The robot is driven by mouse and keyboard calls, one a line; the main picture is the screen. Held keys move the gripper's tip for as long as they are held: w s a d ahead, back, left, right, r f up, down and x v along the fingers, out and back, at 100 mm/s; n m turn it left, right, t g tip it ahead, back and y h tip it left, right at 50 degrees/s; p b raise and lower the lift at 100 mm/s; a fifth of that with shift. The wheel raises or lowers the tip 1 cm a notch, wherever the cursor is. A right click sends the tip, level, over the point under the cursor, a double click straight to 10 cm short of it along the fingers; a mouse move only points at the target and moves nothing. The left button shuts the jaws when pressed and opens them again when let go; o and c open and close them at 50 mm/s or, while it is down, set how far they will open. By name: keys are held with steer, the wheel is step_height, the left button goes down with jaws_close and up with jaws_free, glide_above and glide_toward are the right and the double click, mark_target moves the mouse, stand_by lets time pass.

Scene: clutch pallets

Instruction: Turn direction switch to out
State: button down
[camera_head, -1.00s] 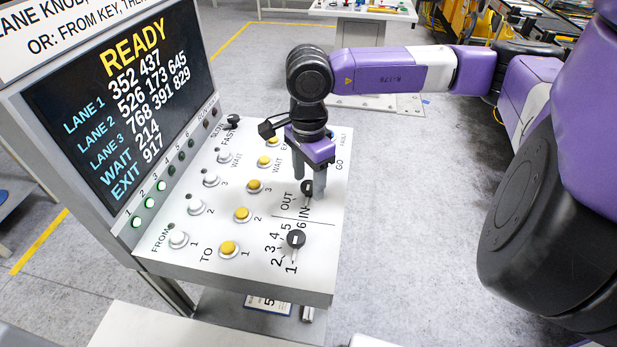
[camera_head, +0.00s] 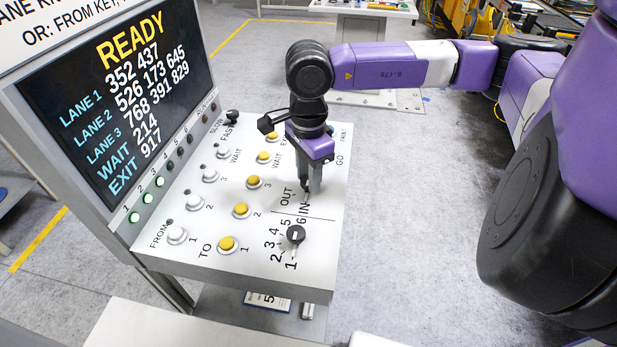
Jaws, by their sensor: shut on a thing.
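The direction switch (camera_head: 306,191) is a small black knob on the white control panel (camera_head: 200,250), beside the printed words OUT and IN. My gripper (camera_head: 309,185) points down over it from above, with its grey fingers shut on the switch. The fingers hide most of the knob, so I cannot tell which word it points to.
A black lane knob (camera_head: 296,234) with printed numbers sits just in front of the switch. Rows of white and yellow buttons (camera_head: 241,210) lie to the left. A tilted screen (camera_head: 125,95) reading READY stands behind them. A black knob (camera_head: 232,116) sits by SLOW and FAST.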

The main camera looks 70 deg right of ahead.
steer(key=m+b, duration=0.2)
steer(key=b, duration=0.1)
steer(key=shift+f+b, duration=0.3)
steer(key=shift+f, duration=0.05)
steer(key=m+b, duration=0.3)
steer(key=b, duration=0.2)
steer(key=shift+m+b, duration=0.3)
steer(key=shift+b, duration=0.05)
steer(key=m+b, duration=0.3)
steer(key=b, duration=0.1)
steer(key=shift+r, duration=0.1)
steer(key=shift+r+m+b, duration=0.25)
steer(key=shift+m+b, duration=1.15)
steer(key=shift+b, duration=0.15)
steer(key=c, duration=1)
jaws_free()
steer(key=shift+o, duration=0.2)
steer(key=shift+r, duration=3.95)
